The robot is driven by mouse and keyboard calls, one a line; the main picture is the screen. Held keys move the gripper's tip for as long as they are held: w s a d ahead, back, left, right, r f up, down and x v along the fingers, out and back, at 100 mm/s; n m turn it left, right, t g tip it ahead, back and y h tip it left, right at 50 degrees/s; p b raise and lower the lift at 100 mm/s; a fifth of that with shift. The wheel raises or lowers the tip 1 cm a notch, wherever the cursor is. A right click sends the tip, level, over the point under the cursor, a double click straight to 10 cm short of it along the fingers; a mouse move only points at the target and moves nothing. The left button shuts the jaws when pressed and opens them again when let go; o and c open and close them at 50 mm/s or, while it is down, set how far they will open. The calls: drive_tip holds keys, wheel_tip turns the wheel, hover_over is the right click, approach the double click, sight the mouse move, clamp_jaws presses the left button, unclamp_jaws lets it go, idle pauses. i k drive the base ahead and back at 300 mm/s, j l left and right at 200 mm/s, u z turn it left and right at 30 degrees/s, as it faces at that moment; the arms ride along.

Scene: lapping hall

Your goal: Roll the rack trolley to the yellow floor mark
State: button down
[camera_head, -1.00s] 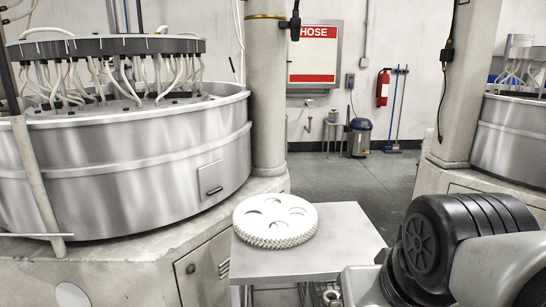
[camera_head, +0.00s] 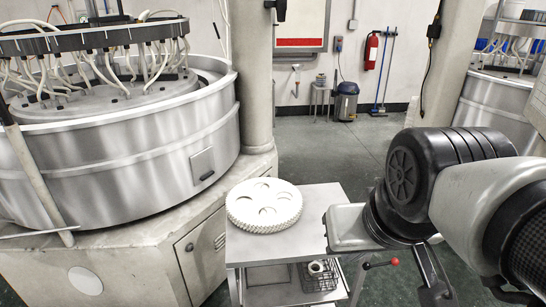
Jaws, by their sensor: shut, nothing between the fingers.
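A steel stand (camera_head: 321,198) with a lower shelf (camera_head: 268,296) stands at bottom centre in the head view. Its feet are out of frame and no wheels show, so I cannot tell whether it is the rack trolley. A white toothed disc (camera_head: 264,205) with round holes lies flat on its top. My arm reaches in from the right, and its grey link end overlaps the stand's right side in the picture. I cannot make out my gripper's fingers. No yellow floor mark shows.
A large round steel machine (camera_head: 120,150) on a pale base fills the left. A rod with a red knob (camera_head: 367,266) sticks out right of the stand. Dark green floor (camera_head: 330,150) is open behind, towards a bin (camera_head: 346,101) and a red extinguisher (camera_head: 371,51).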

sight(271, 221)
drive_tip(key=i+l, duration=0.45)
drive_tip(key=l, duration=0.3)
drive_tip(key=i+l+u, duration=0.1)
drive_tip(key=i+l, duration=0.35)
drive_tip(key=l, duration=0.3)
